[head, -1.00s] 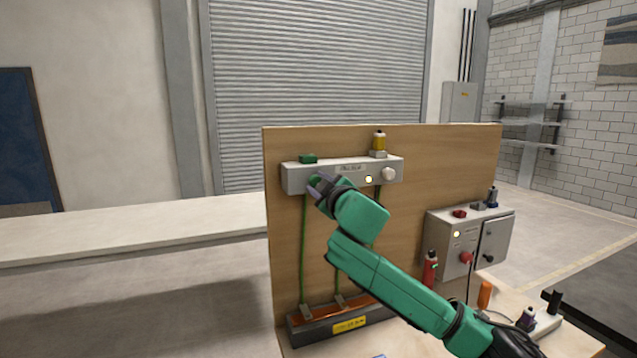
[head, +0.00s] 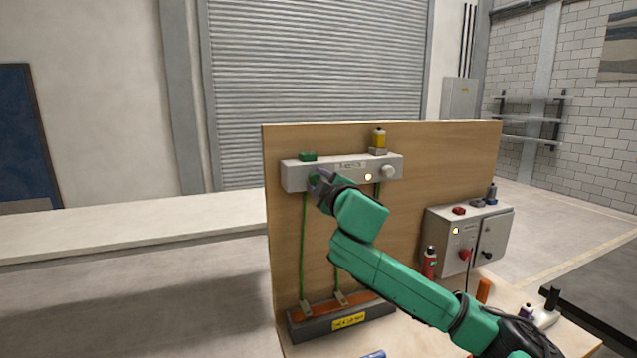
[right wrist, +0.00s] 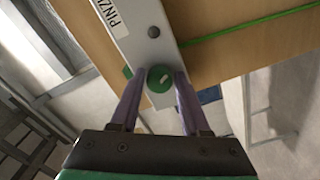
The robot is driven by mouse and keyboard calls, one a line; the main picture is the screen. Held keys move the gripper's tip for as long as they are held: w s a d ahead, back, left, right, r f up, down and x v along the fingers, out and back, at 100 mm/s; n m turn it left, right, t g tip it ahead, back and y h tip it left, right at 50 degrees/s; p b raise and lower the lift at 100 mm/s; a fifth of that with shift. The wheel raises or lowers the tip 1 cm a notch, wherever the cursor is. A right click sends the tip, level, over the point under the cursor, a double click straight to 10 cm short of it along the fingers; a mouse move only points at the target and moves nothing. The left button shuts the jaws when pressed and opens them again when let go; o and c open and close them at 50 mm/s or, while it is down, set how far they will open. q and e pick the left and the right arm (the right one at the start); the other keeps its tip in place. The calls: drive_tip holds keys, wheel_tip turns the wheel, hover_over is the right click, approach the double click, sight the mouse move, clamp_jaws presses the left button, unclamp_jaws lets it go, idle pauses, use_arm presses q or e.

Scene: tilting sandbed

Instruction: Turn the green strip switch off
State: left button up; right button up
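The green strip switch (head: 313,180) is a round green knob at the left end of the pale grey strip (head: 340,178), which is mounted on an upright wooden board. In the right wrist view the green knob (right wrist: 160,79) sits between my fingertips, its pale mark slanting. My right gripper (head: 320,182) is at the knob in the head view. Its two fingers (right wrist: 160,82) close in on both sides of the knob and appear to touch it. They partly hide the knob in the head view. My left gripper is not in view.
A small lamp (head: 368,177) glows on the strip beside a white knob (head: 388,171). Green cables (head: 304,240) hang below. A grey control box (head: 466,236) is at the right.

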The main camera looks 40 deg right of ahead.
drive_tip(key=shift+o, duration=1)
drive_tip(key=b+v, duration=0.9)
drive_tip(key=v, duration=0.5)
drive_tip(key=shift+s+a, duration=0.2)
drive_tip(key=shift+s, duration=0.15)
